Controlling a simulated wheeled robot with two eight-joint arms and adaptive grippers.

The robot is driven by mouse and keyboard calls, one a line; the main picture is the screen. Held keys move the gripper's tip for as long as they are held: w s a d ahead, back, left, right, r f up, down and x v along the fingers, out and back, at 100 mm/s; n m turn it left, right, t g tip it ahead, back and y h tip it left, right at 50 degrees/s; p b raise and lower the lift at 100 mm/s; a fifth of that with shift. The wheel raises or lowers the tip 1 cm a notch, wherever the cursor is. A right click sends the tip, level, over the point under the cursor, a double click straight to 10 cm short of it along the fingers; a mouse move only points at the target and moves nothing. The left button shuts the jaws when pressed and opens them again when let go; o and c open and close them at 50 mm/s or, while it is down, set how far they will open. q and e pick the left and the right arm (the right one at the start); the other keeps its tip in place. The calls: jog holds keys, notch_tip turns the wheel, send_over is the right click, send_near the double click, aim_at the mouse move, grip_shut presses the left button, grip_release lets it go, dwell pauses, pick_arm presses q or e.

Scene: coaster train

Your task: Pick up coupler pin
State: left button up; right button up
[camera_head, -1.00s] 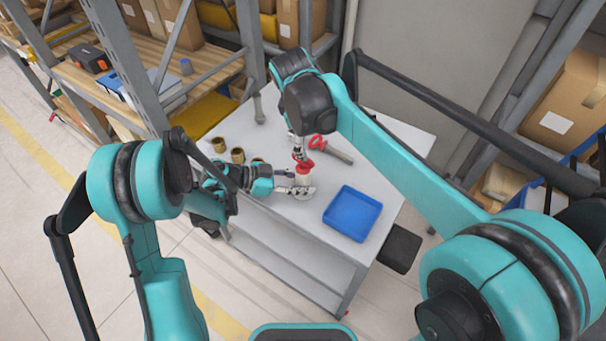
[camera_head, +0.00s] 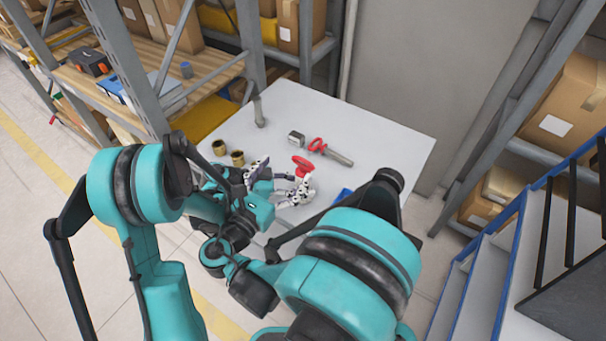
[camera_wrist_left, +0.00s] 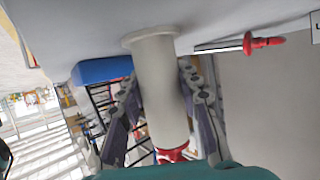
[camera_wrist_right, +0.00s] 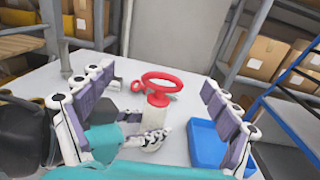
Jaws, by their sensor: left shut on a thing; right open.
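A grey rod with a red ring handle, apparently the coupler pin (camera_head: 340,157), lies on the table. It shows in the left wrist view (camera_wrist_left: 226,46), and its ring (camera_wrist_right: 137,86) shows in the right wrist view. My left gripper (camera_wrist_left: 162,100) is shut around the upright white post (camera_wrist_left: 155,75) with a round base on the table. A red handwheel (camera_wrist_right: 162,82) tops the post. My right gripper (camera_wrist_right: 160,108) is open and empty, its fingers spread on the near side of the post, pointing toward it. The pin lies beyond the post.
A blue tray (camera_wrist_right: 206,145) lies right of the post, mostly hidden in the head view by my right arm. Brass cups (camera_head: 237,157), a small grey block (camera_head: 296,138) and a grey upright tool (camera_head: 260,112) stand on the table (camera_head: 385,135). Its back right is clear.

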aim_at(300, 166)
jog(key=shift+m+g+h, duration=0.4)
jog(key=shift+g+h, duration=0.1)
jog(key=shift+h, duration=0.1)
jog(key=w+d+f, duration=0.2)
jog(key=w+d, duration=0.1)
jog(key=shift+w+d, duration=0.15)
jog(key=shift+d, duration=0.15)
jog(key=x, duration=0.6)
jog(key=shift+w+a+f, duration=0.15)
jog(key=shift+w+f, duration=0.1)
jog(key=shift+f, duration=0.05)
grip_shut()
